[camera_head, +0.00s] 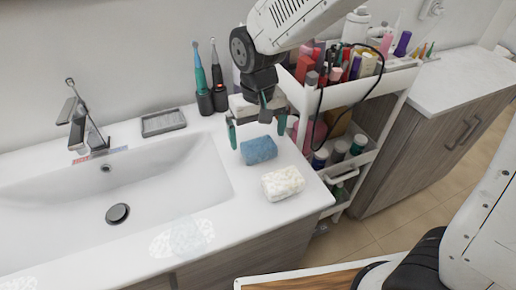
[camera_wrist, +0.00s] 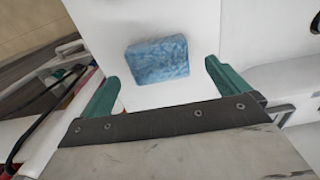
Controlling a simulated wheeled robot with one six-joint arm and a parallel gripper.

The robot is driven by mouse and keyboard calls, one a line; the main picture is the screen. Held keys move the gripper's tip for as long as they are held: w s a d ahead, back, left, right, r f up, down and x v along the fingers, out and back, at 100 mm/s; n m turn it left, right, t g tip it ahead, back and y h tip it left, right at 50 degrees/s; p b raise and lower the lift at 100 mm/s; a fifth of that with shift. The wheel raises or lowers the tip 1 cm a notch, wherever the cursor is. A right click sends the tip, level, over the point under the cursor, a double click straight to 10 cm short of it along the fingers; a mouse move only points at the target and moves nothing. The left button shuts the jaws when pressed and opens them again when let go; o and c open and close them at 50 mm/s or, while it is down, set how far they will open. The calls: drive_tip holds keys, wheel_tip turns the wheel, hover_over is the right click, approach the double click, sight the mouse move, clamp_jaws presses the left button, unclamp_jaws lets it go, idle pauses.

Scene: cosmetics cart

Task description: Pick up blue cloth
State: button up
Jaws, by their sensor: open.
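The blue cloth (camera_head: 258,150) lies folded as a small block on the white counter, right of the sink basin. It also shows in the wrist view (camera_wrist: 157,60), beyond and between the two fingers. My gripper (camera_head: 257,131) is open above the cloth, its green fingers spread to either side. In the wrist view the fingers of my gripper (camera_wrist: 160,82) are apart with nothing between their tips. The cloth looks untouched.
A white folded cloth (camera_head: 283,183) lies just in front of the blue one. The sink basin (camera_head: 120,195) is to the left. Electric toothbrushes (camera_head: 203,98) stand behind. A cart (camera_head: 345,90) full of cosmetics stands close on the right, with a black cable looping over it.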

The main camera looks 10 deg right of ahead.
sight(259, 144)
wheel_tip(259, 144, down, 4)
drive_tip(key=shift+d+f, duration=0.1)
drive_tip(key=shift+f, duration=0.1)
drive_tip(key=c, duration=1)
drive_tip(key=shift+r, duration=0.1)
wheel_tip(259, 144, up, 10)
drive_tip(key=shift+f, duration=0.1)
drive_tip(key=shift+o, duration=0.9)
drive_tip(key=shift+c, duration=0.4)
